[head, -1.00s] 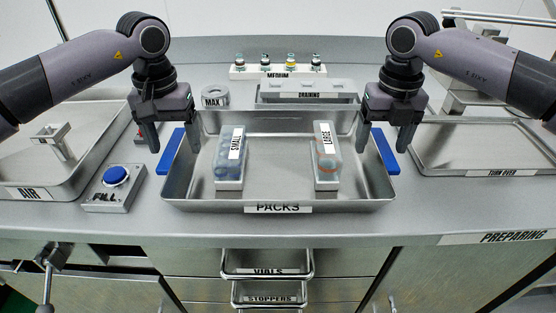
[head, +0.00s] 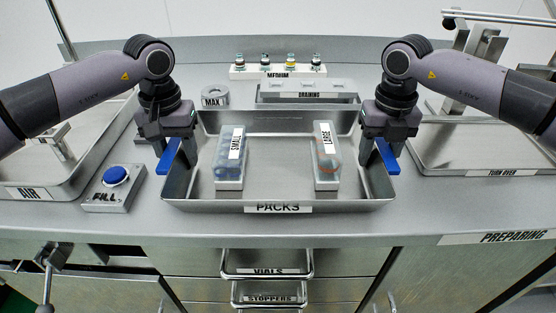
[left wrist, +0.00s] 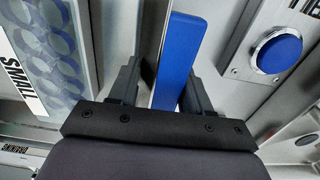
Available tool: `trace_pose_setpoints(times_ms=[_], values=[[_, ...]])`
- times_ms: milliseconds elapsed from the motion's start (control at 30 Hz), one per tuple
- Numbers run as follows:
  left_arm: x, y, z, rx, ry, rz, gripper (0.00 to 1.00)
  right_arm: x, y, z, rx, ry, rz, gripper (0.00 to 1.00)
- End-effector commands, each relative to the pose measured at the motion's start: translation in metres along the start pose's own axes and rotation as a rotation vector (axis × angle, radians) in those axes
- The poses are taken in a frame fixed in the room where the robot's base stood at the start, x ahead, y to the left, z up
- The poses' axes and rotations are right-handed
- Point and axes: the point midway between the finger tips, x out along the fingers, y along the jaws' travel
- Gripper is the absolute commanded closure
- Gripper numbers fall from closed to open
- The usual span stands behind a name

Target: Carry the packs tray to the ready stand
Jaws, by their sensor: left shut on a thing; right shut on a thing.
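The packs tray (head: 278,190) is a metal tray with a PACKS label, resting on the counter in the middle of the head view. It holds a SMALL pack (head: 229,160) and a LARGE pack (head: 326,158). My left gripper (head: 172,157) is shut on the blue left handle (head: 169,156), and the left wrist view shows that blue handle (left wrist: 181,55) between the fingers. My right gripper (head: 382,155) is shut on the blue right handle (head: 387,156). The fingertips partly hide behind the handles and tray rim. I cannot make out a ready stand.
A FILL button box (head: 116,187) stands close left of the tray. The AIR tray (head: 45,180) is further left, and the TURN OVER tray (head: 475,150) is at right. Behind are the DRAINING rack (head: 308,92), MAX ring (head: 214,97) and MEDIUM vial rack (head: 277,71). The counter's front strip is clear.

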Motion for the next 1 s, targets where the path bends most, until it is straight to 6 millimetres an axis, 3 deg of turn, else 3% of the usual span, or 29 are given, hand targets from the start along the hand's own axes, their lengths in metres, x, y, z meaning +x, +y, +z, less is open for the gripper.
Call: trace_pose_setpoints(times_ms=[467,1000], values=[[-0.01,0.001,0.0,0.002,0.004,-0.004,1.0,-0.01,0.001,0.0,-0.002,-0.003,-0.004,1.0],[-0.048,0.002,0.0,0.004,0.004,-0.006,1.0,-0.048,0.002,0.0,-0.004,-0.003,-0.006,1.0]])
